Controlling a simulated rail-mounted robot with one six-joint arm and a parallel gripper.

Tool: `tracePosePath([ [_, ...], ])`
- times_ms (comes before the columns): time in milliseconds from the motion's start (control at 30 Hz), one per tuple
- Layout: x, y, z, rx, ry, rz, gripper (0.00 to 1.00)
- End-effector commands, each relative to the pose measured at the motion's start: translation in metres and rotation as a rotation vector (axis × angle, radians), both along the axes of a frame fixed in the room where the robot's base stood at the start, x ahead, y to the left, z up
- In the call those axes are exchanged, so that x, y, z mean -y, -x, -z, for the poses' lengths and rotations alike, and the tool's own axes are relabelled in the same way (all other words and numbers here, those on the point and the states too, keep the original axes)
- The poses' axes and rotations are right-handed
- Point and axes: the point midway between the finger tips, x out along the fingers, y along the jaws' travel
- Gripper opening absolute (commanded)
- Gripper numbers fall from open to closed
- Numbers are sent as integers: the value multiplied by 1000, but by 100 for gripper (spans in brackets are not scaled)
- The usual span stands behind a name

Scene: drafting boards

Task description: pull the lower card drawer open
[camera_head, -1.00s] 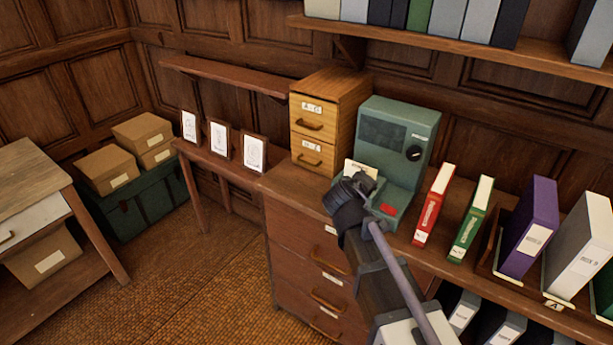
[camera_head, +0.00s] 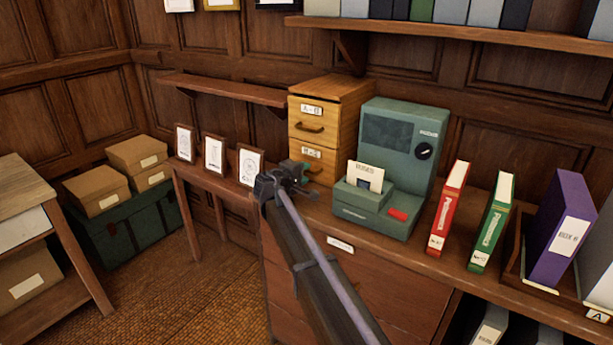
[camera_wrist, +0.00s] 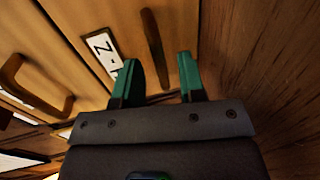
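The wooden card cabinet (camera_head: 345,125) stands on the desk with two drawers, both shut. The lower card drawer (camera_head: 326,158) is partly hidden behind my gripper in the head view. In the wrist view, the lower drawer's front (camera_wrist: 176,22) shows a dark bar handle (camera_wrist: 153,45) and a white label (camera_wrist: 103,50). My gripper (camera_wrist: 159,60) is open, with its green fingers apart on either side of the handle's line. I cannot tell whether they touch the handle. In the head view, my gripper (camera_head: 302,180) is at the lower drawer's front.
The upper drawer's handle (camera_wrist: 35,88) is at the left in the wrist view. A green machine (camera_head: 398,165) stands right of the cabinet. Framed cards (camera_head: 215,154) stand on the side table to the left. A red binder (camera_head: 449,208) and others stand farther right.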

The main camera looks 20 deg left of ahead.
Motion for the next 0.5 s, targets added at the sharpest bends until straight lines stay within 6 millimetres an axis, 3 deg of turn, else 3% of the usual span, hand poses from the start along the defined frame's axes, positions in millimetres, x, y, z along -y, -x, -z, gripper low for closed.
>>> tracePosePath([
  [133,4,-19,5,-1,-1,1,37],
  [400,6,-22,5,-1,0,0,37],
  [500,6,-22,5,-1,0,0,28],
])
